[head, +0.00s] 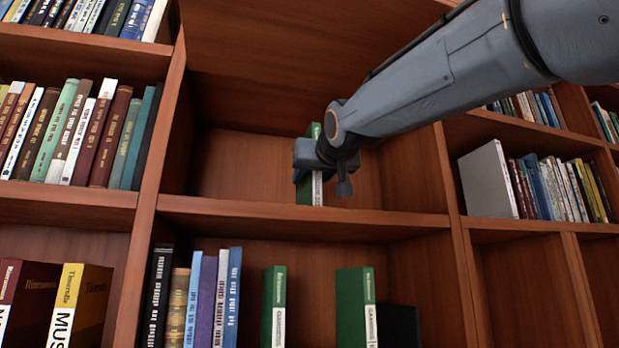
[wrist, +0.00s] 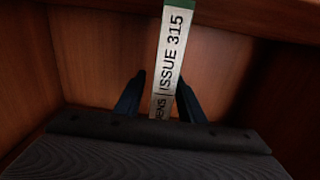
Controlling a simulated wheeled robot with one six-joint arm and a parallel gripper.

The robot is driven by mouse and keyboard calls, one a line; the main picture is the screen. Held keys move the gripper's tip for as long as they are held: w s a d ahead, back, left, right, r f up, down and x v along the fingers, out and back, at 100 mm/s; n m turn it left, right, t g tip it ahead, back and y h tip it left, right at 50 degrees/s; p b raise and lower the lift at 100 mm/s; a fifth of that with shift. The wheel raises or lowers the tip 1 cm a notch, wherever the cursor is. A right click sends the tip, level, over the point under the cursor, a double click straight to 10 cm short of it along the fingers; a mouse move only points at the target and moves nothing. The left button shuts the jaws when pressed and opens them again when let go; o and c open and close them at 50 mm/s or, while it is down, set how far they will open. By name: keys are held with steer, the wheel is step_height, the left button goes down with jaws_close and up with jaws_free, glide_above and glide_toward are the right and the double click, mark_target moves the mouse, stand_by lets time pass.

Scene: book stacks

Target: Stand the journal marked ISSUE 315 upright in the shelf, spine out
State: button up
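The journal marked ISSUE 315 (head: 317,188) is green with a white and green spine. It stands upright in the otherwise empty middle bay of the shelf (head: 290,214), its foot at the shelf board. Its spine faces out, and the lettering reads clearly in the wrist view (wrist: 170,65). My gripper (head: 322,160) is in front of it and hides its middle in the head view. In the wrist view my gripper's two fingers (wrist: 160,95) are either side of the spine, with a gap showing at the left, so it looks open. The journal's lower end is hidden there.
The bay has bare room left and right of the journal, between wooden side walls. On the shelf below stand two similar green journals (head: 274,305) (head: 356,305), a dark block (head: 398,325) and a row of books (head: 205,297). Full book rows flank the bay.

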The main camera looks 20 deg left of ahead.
steer(key=b+v, duration=0.3)
steer(key=v, duration=0.9)
steer(key=shift+b, duration=0.3)
steer(key=shift+s, duration=0.1)
